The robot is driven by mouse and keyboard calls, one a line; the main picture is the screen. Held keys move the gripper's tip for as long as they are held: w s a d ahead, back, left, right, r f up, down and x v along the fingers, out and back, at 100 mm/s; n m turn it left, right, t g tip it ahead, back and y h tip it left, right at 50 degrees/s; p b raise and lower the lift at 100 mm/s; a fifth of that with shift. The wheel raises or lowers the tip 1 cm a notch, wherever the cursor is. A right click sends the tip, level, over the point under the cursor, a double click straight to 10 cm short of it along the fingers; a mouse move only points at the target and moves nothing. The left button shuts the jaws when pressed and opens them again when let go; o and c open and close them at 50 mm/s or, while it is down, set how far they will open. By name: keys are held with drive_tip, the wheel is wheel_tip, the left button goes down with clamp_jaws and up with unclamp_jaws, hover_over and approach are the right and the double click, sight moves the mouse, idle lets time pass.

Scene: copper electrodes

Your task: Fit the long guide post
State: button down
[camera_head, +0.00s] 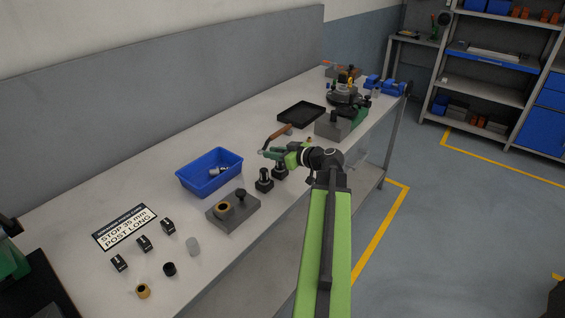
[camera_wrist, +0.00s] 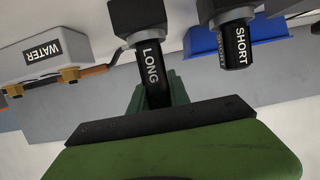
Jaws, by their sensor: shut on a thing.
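The long guide post (camera_wrist: 152,65), a dark cylinder marked LONG, stands in a black square holder (camera_wrist: 135,14) in the wrist view. My gripper (camera_wrist: 158,92) is shut on its free end, with green fingers on either side. The short post (camera_wrist: 237,45), marked SHORT, stands in its own black holder beside it, apart from my gripper. In the head view my gripper (camera_head: 271,153) is over the two dark holders; the nearer one (camera_head: 264,182) is clear of it. A grey block (camera_head: 233,216) with a brass ring (camera_head: 224,207) and a dark knob lies nearer.
A blue bin (camera_head: 209,184) holds a metallic part. A sign (camera_head: 125,227) reads "STOP 35 mm POST LONG". A black tray (camera_head: 301,115) and a WATER box (camera_wrist: 54,49) also stand there.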

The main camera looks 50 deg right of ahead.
drive_tip(key=shift+r, duration=0.1)
drive_tip(key=s+d+r+p, duration=0.5)
drive_tip(key=d+r+p, duration=0.5)
drive_tip(key=p, duration=0.1)
drive_tip(key=shift+d+r, duration=0.25)
drive_tip(key=shift+r, duration=0.15)
drive_tip(key=c, duration=1.8)
unclamp_jaws()
clamp_jaws()
